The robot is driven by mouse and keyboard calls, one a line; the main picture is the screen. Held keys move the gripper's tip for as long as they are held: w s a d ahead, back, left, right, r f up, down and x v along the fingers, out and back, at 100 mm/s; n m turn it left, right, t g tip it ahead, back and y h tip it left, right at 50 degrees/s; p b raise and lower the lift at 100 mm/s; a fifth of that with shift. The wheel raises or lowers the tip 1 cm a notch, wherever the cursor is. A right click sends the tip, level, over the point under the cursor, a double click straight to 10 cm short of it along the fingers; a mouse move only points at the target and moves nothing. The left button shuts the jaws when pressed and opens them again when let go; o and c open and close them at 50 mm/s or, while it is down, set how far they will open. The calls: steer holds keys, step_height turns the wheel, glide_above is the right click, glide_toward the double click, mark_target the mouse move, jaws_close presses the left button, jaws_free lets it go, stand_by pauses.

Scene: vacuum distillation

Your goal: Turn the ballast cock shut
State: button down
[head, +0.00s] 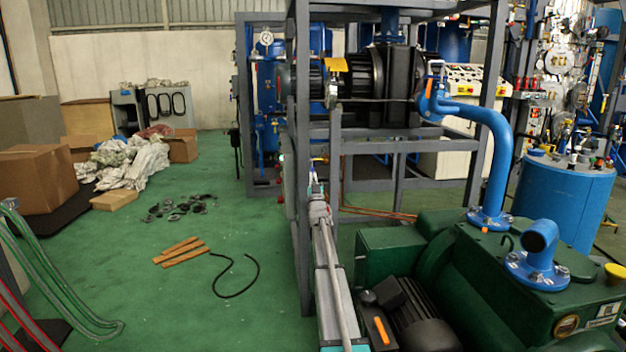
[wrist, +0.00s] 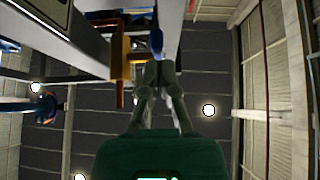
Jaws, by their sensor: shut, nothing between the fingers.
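A yellow lever handle (head: 335,64) sits on a pale fitting at the frame, upper middle of the head view. It may be the ballast cock, but I cannot tell for sure. My gripper (head: 318,172) is small in the head view, below that lever and close to a grey post. In the wrist view my gripper (wrist: 163,72) points up towards the ceiling, its fingers together and empty. A yellow-orange part (wrist: 118,62) stands just left of the fingertips, and a small blue part (wrist: 156,40) shows just beyond them. I cannot tell whether the fingers touch either.
A grey steel frame (head: 299,130) stands close to my arm. A green pump (head: 470,285) with a blue bent pipe (head: 497,150) fills the lower right.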

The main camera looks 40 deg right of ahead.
steer(key=shift+w+d+f+b, duration=0.15)
steer(key=shift+w+d+b, duration=0.1)
steer(key=shift+w, duration=0.2)
steer(key=shift+w+d+f+b, duration=0.1)
steer(key=shift+w+d, duration=0.15)
steer(key=shift+w, duration=0.2)
steer(key=r+b+v, duration=0.1)
steer(key=b+v, duration=0.6)
steer(key=v, duration=0.6)
steer(key=shift+s+a+f, duration=0.25)
steer(key=shift+s+a, duration=0.05)
steer(key=shift+s, duration=0.25)
steer(key=shift+a, duration=0.1)
